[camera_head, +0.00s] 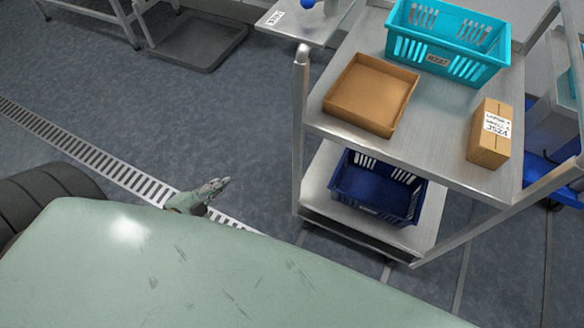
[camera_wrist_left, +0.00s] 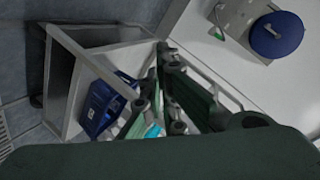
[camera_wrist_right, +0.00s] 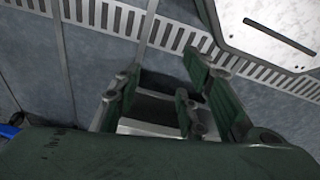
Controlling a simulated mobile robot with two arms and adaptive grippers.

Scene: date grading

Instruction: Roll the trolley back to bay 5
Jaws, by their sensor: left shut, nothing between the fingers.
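The steel trolley (camera_head: 455,135) stands at the right in the head view, with two shelves and corner posts. Its top holds a turquoise crate (camera_head: 480,70), a shallow cardboard tray (camera_head: 372,92) and a small labelled carton (camera_head: 489,135). A dark blue crate (camera_head: 375,190) is on the lower shelf. My left gripper (camera_head: 225,182) is left of the trolley, apart from it, shut and empty; its fingers also show closed together in the left wrist view (camera_wrist_left: 163,55). My right gripper (camera_wrist_right: 160,68) shows only in its wrist view, fingers apart, nothing between them. No bay number is readable.
A slotted floor drain (camera_head: 90,150) crosses the floor at the left. A steel table (camera_head: 320,30) with a blue knob stands behind the trolley. A dark low platform (camera_head: 200,45) lies at upper left. The floor between it and the trolley is clear. Pale floor lines (camera_head: 465,260) run at lower right.

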